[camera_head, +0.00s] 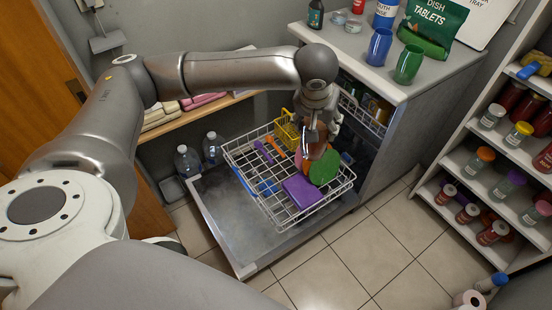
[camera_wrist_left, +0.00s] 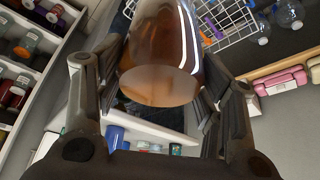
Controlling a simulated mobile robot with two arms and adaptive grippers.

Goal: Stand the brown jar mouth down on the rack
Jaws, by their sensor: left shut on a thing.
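The brown jar (camera_wrist_left: 162,50) is see-through amber and sits between the fingers of my left gripper (camera_wrist_left: 160,88) in the left wrist view. Its flat closed base faces that camera; its far end, toward the rack, is cut off at the top edge. In the head view my left gripper (camera_head: 318,132) hangs over the back right part of the white wire rack (camera_head: 245,178), with the jar (camera_head: 314,151) below it, mostly hidden. I cannot tell whether the jar touches the rack. My right gripper is not in view.
The rack holds a purple box (camera_head: 302,190), a green round item (camera_head: 324,167), a yellow basket (camera_head: 287,131) and smaller coloured items. It stands over the open dishwasher door (camera_head: 225,225). A counter (camera_head: 345,62) with cups rises behind. Shelves of jars (camera_head: 505,160) stand right.

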